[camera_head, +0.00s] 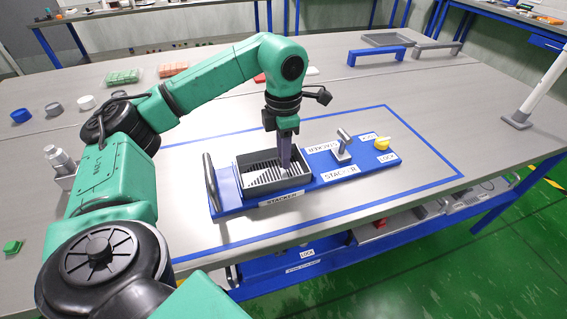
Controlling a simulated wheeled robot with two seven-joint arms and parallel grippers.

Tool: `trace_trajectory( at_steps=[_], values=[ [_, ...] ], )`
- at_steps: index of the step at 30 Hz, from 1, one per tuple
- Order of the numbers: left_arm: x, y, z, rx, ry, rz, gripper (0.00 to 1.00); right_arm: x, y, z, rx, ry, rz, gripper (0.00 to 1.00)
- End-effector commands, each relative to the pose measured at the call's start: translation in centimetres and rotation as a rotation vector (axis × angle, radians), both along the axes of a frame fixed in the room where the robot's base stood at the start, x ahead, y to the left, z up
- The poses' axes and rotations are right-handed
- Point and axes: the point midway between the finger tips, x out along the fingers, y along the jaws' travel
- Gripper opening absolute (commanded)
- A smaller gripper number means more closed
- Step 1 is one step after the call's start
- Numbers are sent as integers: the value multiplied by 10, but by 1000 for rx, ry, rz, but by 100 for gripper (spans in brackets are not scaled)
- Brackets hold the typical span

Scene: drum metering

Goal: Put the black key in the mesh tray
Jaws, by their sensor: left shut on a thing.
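My left gripper (285,166) points straight down into a dark open-topped tray (244,178) with pale slats inside. The tray sits on a blue board (229,208) labelled STACKER. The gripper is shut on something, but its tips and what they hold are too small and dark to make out. I cannot pick out the black key, and I cannot tell for sure that this slatted tray is the mesh tray. My right gripper is not in view.
The board also carries a grey lever (343,147), a yellow knob (381,143) and an upright grey handle (210,182) at its left end. A blue outline surrounds it. Blue and grey bridges (377,54) stand behind. Several small caps lie at left.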

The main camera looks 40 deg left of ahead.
Motion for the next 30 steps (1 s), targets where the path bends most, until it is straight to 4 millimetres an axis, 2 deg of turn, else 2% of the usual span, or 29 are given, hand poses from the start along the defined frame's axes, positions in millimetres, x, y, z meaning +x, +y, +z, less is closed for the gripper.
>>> trace_trajectory(
  at_steps=[1,4,14,15,16,17,26,30],
  values=[
    [-1,0,-11,1,4,1,0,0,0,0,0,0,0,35],
    [-1,0,-24,0,2,0,0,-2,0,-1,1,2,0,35],
    [0,0,-30,0,0,-1,0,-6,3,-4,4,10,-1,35],
    [0,0,-28,0,0,-1,42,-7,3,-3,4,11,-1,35],
    [0,0,-28,0,0,-1,53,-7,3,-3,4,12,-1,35],
    [0,0,-28,0,0,-1,60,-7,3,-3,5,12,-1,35],
    [0,0,-26,0,0,-1,60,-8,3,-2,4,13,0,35],
    [1,0,-11,-1,-3,0,60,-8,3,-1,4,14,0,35]
  ],
)
